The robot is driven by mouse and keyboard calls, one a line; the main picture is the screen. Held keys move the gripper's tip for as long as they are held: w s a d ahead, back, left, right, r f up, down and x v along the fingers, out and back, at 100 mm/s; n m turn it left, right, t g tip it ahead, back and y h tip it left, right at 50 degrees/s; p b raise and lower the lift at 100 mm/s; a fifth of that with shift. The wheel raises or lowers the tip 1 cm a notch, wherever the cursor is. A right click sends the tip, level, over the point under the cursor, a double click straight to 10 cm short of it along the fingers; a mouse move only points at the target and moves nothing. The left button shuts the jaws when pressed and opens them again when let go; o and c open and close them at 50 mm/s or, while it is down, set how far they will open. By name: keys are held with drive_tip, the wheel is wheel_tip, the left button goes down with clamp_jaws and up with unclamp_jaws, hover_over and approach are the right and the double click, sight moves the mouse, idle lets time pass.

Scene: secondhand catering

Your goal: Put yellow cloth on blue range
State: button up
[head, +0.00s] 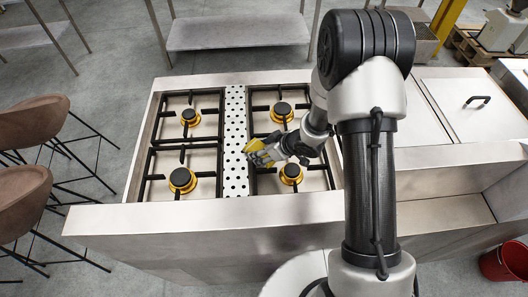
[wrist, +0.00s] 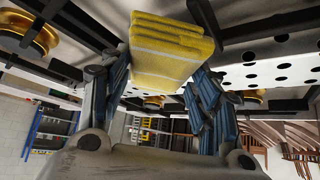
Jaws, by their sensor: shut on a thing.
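The yellow cloth (head: 254,146) is a folded, layered pad, and it also shows in the wrist view (wrist: 168,58). My gripper (head: 266,153) is shut on it, with the fingers on either side. The cloth is above the right half of the range (head: 142,195), near the perforated strip. I cannot tell whether it touches the grate below. The range looks pale steel, not blue, with black grates and brass-ringed burners. My arm hides part of its right side.
The perforated white strip (head: 235,130) runs between the two burner pairs. A lidded steel unit (head: 455,95) adjoins at right. Brown stools (head: 35,122) stand at left, a steel shelf table (head: 238,32) behind, and a red bucket (head: 505,262) at lower right.

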drive_tip(key=shift+r, duration=0.1)
drive_tip(key=shift+f, duration=0.2)
drive_tip(key=o, duration=1)
drive_tip(key=shift+r, duration=0.1)
drive_tip(key=shift+r, duration=0.25)
drive_tip(key=p+v, duration=0.3)
drive_tip(key=v, duration=0.8)
drive_tip(key=shift+s+d+r+p, duration=0.25)
drive_tip(key=shift+p, duration=0.15)
